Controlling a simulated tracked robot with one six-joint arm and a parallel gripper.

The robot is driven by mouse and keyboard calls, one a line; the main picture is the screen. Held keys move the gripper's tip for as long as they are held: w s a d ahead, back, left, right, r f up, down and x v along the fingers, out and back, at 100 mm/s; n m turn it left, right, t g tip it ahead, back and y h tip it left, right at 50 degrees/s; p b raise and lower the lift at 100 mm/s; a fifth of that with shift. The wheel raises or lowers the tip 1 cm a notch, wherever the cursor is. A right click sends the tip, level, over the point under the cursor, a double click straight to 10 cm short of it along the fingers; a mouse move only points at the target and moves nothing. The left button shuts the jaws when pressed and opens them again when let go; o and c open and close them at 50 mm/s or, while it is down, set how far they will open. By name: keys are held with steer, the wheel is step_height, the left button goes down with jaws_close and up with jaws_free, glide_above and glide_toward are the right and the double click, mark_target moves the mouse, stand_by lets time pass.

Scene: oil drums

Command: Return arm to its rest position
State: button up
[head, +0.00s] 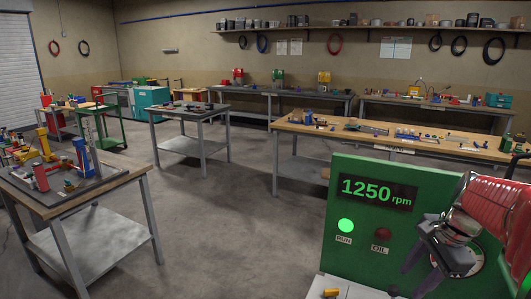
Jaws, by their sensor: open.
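My gripper (413,281) is at the lower right, at the end of my red arm. Its dark fingers are apart and point down and to the left, with nothing seen between them. It is in front of a green panel (348,262) and hides part of it. The panel's display (376,192) reads 1250 rpm. The RUN lamp (345,225) is bright green and the OIL lamp (382,233) is dark red. A round pale-rimmed part (478,258) is partly hidden behind the gripper.
A tool-covered bench (75,201) stands at the left, a small table (190,113) in the middle, and a long wooden bench (300,123) behind the panel. Other benches line the back wall. The concrete floor (225,235) between them is clear.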

steer(key=s+a+n+t+h, duration=0.1)
steer(key=s+a+n, duration=0.7)
steer(key=a, duration=0.2)
steer(key=s+a+r+n+t+h, duration=0.1)
steer(key=s+a+n+t, duration=0.1)
steer(key=s+a+n, duration=0.5)
steer(key=shift+s+a+r+n, duration=0.15)
steer(key=shift+s+a+n, duration=0.2)
steer(key=shift+a+n, duration=1)
